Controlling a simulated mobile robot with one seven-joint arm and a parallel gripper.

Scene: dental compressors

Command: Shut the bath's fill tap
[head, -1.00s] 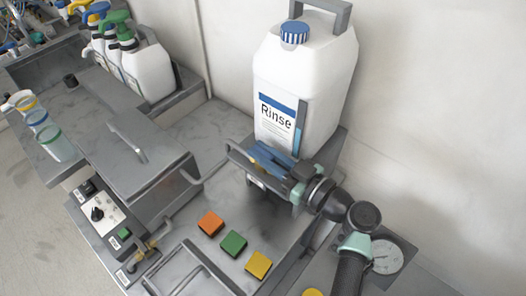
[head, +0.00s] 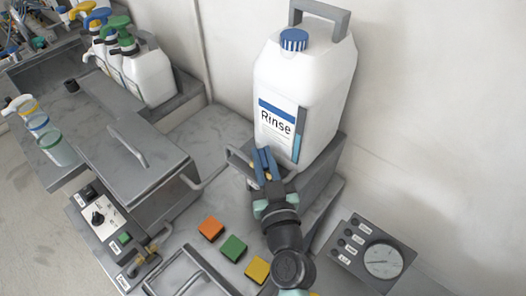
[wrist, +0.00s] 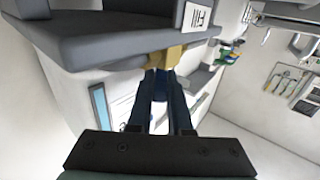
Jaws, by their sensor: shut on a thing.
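The fill tap is a small brass-coloured fitting, seen in the wrist view (wrist: 166,56) under a grey shelf edge with a "Fill" label (wrist: 198,17). My gripper (head: 263,160) is at the front of the grey stand below the white Rinse container (head: 300,95). Its dark blue fingers, also in the wrist view (wrist: 162,84), are close together and shut on the tap. Only a little brass shows at the fingertips in the head view; the fingers hide most of it. The bath's grey lid (head: 135,150) lies to the left, with a handle on top.
Orange, green and yellow blocks (head: 233,248) sit on the grey counter below my gripper. A dial gauge (head: 382,260) is at right. A control box with a knob (head: 98,217) and a brass valve (head: 150,250) are at lower left. Spray bottles (head: 145,72) stand at the back left.

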